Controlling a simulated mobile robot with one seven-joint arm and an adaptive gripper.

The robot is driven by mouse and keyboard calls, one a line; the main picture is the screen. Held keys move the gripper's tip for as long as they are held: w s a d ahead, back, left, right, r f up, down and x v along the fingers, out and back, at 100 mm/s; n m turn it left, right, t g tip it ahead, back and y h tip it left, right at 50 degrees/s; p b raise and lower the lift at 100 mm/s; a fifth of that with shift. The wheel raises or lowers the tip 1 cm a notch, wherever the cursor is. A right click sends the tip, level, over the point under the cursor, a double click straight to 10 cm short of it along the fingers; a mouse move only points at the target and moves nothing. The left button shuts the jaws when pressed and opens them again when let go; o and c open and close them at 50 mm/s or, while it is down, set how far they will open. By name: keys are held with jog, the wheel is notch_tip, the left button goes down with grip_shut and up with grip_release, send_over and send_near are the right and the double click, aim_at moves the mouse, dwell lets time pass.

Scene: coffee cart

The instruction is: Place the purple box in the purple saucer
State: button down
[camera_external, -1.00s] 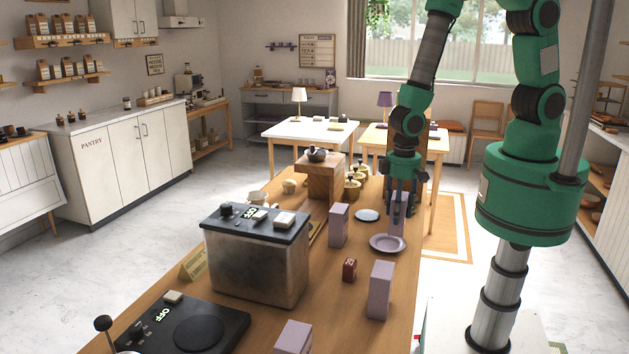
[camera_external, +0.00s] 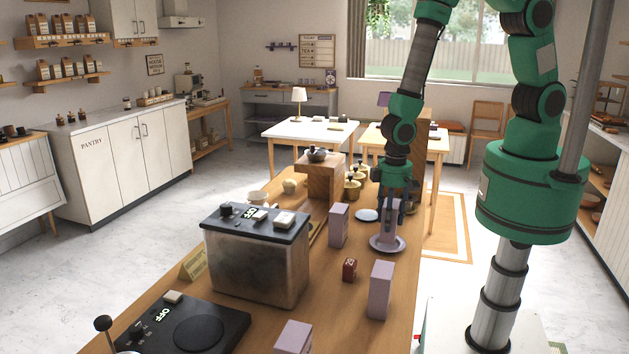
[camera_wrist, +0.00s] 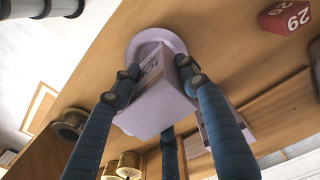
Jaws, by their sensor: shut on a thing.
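My gripper (camera_external: 390,212) is shut on a purple box (camera_external: 385,229), and its fingers also show on both sides of the box (camera_wrist: 152,110) in the wrist view. The box is upright above the purple saucer (camera_external: 374,245), and its lower end overlaps the saucer's middle in the external view. In the wrist view the saucer's rim (camera_wrist: 150,30) shows beyond the box. I cannot tell whether the box touches the saucer. Part of the saucer is hidden behind the box.
Other purple boxes stand at the left (camera_external: 338,228), in front (camera_external: 380,290) and at the near edge (camera_external: 293,338). A red block (camera_external: 349,270) lies near the saucer. A metal machine (camera_external: 255,265) stands on the left.

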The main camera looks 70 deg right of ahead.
jog(key=shift+f, duration=0.7)
jog(key=shift+f, duration=0.15)
jog(key=c, duration=0.9)
grip_release()
jog(key=shift+c, duration=0.2)
jog(key=shift+r+b, duration=0.45)
jog(key=shift+r, duration=5.7)
